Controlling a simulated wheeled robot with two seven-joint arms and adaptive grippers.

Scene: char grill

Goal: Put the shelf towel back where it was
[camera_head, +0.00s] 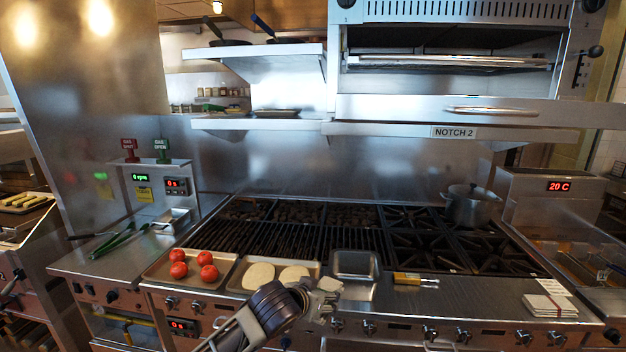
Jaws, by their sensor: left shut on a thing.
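My left gripper (322,298) reaches up from the bottom middle, over the front edge of the grill counter. It is shut on a small pale thing that looks like the towel (329,284), seen small and partly hidden by the gripper. The towel is just in front of an empty steel pan (355,264). A folded white cloth stack (548,306) lies on the counter's front right. The wall shelf (260,124) at the upper left holds a flat dark tray (276,113) and has bare room beside it. My right gripper is not in view.
Trays with tomatoes (207,272) and pale round patties (258,276) lie left of the gripper. A yellow-handled brush (408,279) lies to the right. A pot (470,206) stands on the back right burners. An upper shelf (262,52) overhangs the wall shelf.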

